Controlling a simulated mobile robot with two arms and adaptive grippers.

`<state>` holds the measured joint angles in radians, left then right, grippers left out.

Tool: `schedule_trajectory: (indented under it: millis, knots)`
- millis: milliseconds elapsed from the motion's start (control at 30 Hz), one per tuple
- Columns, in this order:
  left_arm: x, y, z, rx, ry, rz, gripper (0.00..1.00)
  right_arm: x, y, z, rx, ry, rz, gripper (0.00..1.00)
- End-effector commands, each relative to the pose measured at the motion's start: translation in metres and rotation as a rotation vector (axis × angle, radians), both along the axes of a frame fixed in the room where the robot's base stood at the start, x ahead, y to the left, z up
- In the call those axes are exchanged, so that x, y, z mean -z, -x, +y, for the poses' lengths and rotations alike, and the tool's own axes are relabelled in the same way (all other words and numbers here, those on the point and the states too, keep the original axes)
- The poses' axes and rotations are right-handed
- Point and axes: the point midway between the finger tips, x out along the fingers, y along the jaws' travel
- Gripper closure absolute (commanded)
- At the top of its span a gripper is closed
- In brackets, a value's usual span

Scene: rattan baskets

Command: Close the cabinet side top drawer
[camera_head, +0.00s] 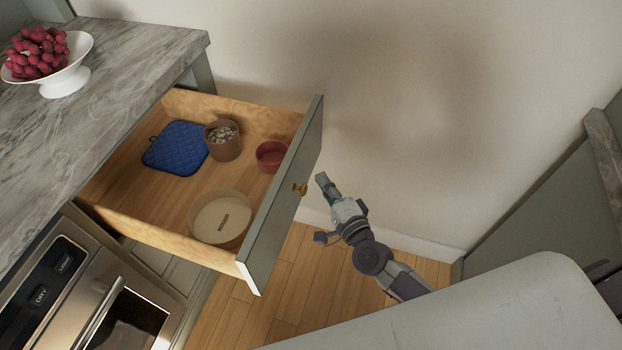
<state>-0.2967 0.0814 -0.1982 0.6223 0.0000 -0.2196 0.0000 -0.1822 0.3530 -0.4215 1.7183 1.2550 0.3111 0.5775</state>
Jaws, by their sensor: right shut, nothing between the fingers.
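The top drawer (275,207) of the cabinet is pulled well out from under the marble counter. Its grey front panel carries a small brass knob (300,189). Inside the drawer are a blue quilted pot holder (176,148), a brown cup with small pale pieces (223,141), a small red bowl (270,157) and a round cream dish (220,217). My right gripper (322,181) is shut and empty, just right of the knob on the outer side of the drawer front. Whether it touches the panel is unclear. My left gripper is not in view.
The marble counter (130,60) holds a white bowl of red grapes (62,81). An oven (100,290) stands at lower left beside the drawer. A wall (430,110) rises behind, and another grey cabinet (540,215) is at right. Wooden floor (290,290) shows below the drawer.

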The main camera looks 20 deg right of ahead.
Motion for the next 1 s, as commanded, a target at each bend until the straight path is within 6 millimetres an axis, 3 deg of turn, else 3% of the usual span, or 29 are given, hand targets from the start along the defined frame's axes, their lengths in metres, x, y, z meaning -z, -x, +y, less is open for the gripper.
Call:
schedule_trajectory:
  millis: [33, 200, 767, 1000]
  knots:
    - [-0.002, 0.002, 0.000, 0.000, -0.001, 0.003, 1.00, -0.001, -0.004, 0.010, -0.003, -0.007, 0.002, 1.00]
    - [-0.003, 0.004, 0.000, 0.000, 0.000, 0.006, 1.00, 0.000, -0.013, 0.023, -0.002, -0.004, 0.003, 1.00]
    - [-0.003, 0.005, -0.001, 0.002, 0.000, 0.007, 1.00, 0.000, -0.017, 0.030, -0.002, -0.003, 0.003, 1.00]
    - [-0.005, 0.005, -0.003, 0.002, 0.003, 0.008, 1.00, -0.001, -0.030, 0.049, -0.002, -0.004, 0.001, 1.00]
